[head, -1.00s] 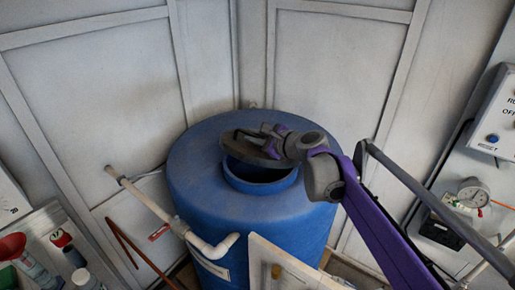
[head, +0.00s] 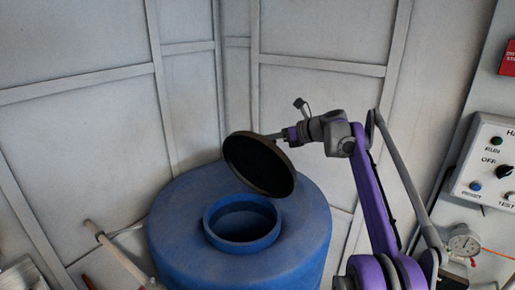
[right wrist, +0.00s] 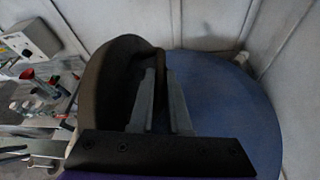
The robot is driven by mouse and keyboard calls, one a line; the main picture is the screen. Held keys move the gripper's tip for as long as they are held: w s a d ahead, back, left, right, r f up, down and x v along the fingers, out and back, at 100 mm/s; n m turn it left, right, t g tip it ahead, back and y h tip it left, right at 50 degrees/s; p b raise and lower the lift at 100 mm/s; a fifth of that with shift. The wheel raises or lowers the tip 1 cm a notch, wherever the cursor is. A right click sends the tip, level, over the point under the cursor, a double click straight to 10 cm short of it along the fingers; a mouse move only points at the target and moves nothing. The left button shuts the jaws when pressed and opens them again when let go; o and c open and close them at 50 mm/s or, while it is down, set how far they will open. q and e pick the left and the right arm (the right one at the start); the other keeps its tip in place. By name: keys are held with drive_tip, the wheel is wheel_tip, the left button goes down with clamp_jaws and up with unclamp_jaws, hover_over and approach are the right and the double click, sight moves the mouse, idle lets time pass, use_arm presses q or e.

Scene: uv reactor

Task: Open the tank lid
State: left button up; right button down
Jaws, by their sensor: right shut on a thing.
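The blue tank (head: 180,222) stands in the corner, and its round mouth (head: 242,226) is uncovered at the top. The dark round lid (head: 258,163) is tilted steeply above the back of the mouth, its underside facing the front. My right gripper (head: 281,135) is at the lid's upper right side, shut on the lid. In the right wrist view the gripper's fingers (right wrist: 162,95) close on a raised part of the lid (right wrist: 108,82), and the blue tank top (right wrist: 225,110) lies behind. My left gripper is not in view.
A pale pipe (head: 120,258) runs at the tank's left. Bare wall panels stand close behind the tank.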

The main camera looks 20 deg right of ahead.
drive_tip(key=shift+w+d, duration=0.7)
drive_tip(key=shift+d, duration=0.2)
drive_tip(key=shift+w+d, duration=0.7)
drive_tip(key=shift+d, duration=0.25)
drive_tip(key=c, duration=1.2)
unclamp_jaws()
drive_tip(key=shift+o, duration=0.2)
